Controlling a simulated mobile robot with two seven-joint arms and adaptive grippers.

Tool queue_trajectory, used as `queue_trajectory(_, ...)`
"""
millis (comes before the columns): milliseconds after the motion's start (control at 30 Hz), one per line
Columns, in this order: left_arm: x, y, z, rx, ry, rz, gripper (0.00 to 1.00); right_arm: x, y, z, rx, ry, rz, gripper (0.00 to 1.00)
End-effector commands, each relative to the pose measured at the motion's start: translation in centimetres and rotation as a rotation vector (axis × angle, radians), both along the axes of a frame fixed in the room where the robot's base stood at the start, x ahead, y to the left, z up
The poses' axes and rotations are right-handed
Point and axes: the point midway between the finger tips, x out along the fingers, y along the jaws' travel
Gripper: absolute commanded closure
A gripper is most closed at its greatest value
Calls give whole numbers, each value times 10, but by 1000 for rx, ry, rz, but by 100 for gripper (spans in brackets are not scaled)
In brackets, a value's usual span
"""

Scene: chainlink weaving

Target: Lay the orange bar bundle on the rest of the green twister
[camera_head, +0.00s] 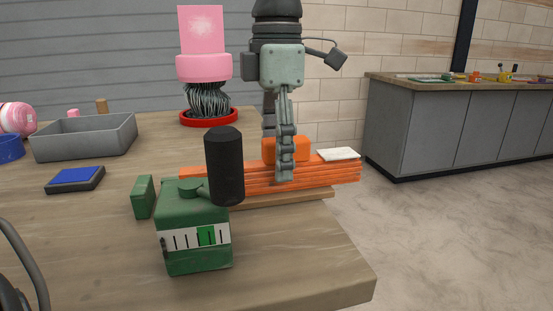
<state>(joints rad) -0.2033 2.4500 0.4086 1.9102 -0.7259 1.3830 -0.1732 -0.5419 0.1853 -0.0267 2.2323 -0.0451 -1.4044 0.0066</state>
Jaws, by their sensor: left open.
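The orange bar bundle (330,173) lies lengthwise near the table's right edge, on a low wooden support (300,194). The green twister (195,250) stands in front of it, a boxy green machine with a striped label and an upright black cylinder (224,165). The cylinder hides part of the bundle's left end. A small green block (143,197) stands at the twister's left. My left gripper (285,178) points down at the middle of the bundle, open, with one finger in front of the bars. Whether it touches them I cannot tell. My right gripper is out of view.
An orange block (287,150) and a white pad (338,154) show behind the bundle. A pink cylinder with dark strands (204,60) stands over a red dish (208,118). A grey tray (85,137) and a blue-topped pad (75,178) lie left. The front-left tabletop is mostly clear.

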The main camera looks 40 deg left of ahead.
Motion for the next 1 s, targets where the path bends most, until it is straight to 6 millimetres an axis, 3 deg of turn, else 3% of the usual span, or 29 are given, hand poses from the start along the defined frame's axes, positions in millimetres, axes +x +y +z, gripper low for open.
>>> queue_trajectory(300,1,0,68,1,-6,1,35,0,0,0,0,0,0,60)
queue_trajectory(500,1,0,98,1,-5,1,35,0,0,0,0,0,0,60)
queue_trajectory(1000,1,0,108,0,-4,-1,35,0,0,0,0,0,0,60)
